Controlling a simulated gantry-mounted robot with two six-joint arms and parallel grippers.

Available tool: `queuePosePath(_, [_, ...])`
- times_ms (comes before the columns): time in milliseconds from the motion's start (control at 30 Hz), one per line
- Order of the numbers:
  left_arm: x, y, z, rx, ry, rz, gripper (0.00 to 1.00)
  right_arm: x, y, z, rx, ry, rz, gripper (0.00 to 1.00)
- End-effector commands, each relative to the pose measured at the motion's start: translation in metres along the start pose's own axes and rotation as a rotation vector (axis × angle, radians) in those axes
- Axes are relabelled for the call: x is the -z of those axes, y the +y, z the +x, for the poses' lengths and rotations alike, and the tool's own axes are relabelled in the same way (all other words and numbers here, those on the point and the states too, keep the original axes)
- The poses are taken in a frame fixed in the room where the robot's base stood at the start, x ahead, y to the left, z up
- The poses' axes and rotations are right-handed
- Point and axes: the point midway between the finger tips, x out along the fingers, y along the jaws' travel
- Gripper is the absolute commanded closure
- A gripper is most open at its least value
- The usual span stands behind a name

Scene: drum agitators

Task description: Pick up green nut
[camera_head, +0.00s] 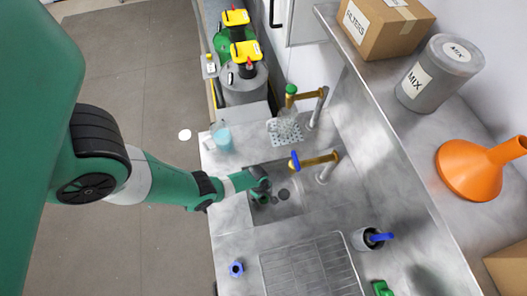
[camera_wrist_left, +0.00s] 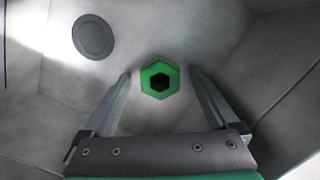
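A green hexagonal nut (camera_wrist_left: 160,70) with a dark hole lies on the grey metal surface of the sink basin in the left wrist view. My left gripper (camera_wrist_left: 161,76) is open, with one finger on each side of the nut in that picture. Clear gaps show between nut and fingers. I cannot tell how far the fingertips are above the basin floor. In the head view my left gripper (camera_head: 262,186) is down in the sink, and I cannot make out the nut there. My right gripper is not in view.
A round grey drain (camera_wrist_left: 93,36) is near the nut. The sink walls (camera_wrist_left: 275,60) rise close around the gripper. Brass taps (camera_head: 318,160) reach over the sink's far side. A blue nut (camera_head: 236,268) and a wire rack (camera_head: 310,268) are on the counter.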

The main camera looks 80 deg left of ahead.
Motion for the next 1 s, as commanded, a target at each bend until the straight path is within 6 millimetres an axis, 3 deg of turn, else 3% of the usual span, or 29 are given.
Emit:
queuePosePath(67, [0.0,0.0,0.0,0.0,0.0,0.0,0.23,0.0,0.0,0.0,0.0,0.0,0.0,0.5])
queuePosePath(500, [0.0,0.0,0.0,0.0,0.0,0.0,1.0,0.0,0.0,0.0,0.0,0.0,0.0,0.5])
queuePosePath(833, [0.0,0.0,-0.001,-0.001,0.0,0.0,1.0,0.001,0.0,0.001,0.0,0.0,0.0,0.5])
queuePosePath(1000, [-0.002,0.0,-0.017,-0.001,0.0,0.0,1.0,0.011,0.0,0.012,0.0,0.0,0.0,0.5])
